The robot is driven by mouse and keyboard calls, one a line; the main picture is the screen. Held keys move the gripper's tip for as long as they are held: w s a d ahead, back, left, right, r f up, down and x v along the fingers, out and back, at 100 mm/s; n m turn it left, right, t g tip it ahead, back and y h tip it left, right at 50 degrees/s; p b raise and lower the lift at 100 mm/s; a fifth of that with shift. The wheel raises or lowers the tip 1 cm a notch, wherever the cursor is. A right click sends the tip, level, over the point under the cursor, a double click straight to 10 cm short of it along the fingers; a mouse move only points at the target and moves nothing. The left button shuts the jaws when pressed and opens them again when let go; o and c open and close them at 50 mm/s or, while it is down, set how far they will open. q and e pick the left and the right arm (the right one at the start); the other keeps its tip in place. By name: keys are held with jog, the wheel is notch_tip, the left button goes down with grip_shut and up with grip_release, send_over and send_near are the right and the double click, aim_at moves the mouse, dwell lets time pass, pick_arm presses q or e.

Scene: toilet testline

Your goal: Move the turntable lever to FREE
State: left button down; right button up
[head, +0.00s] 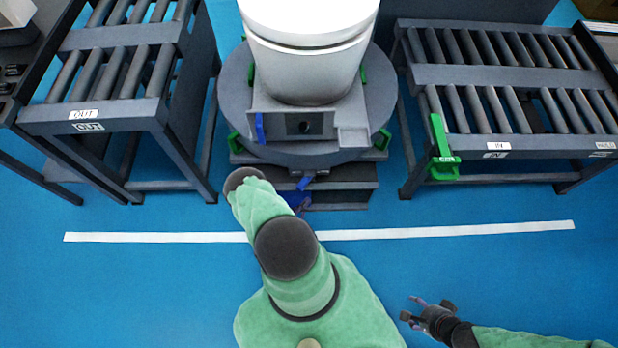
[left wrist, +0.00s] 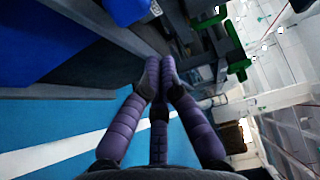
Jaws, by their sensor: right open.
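The round grey turntable (head: 229,95) carries a white toilet (head: 310,60) at the top centre of the head view. A small blue lever (head: 305,182) shows at the front of its base; I cannot read its setting. A larger blue part (head: 294,198) lies just below, partly covered by my left arm. My left gripper is mostly hidden under that arm in the head view. In the left wrist view its purple fingers (left wrist: 161,68) come together at the tips, with nothing visible between them, near the dark base. My right gripper (head: 424,312) is open and empty, low at right.
Roller conveyors stand left (head: 110,70) and right (head: 500,80) of the turntable. A green lever (head: 440,140) sits on the right one. A white line (head: 450,230) crosses the blue floor, which is clear in front of the conveyors.

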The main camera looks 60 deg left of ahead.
pick_arm(q)
jog(key=s, duration=0.7)
jog(key=shift+d+p, duration=0.4)
jog(key=shift+p, duration=0.05)
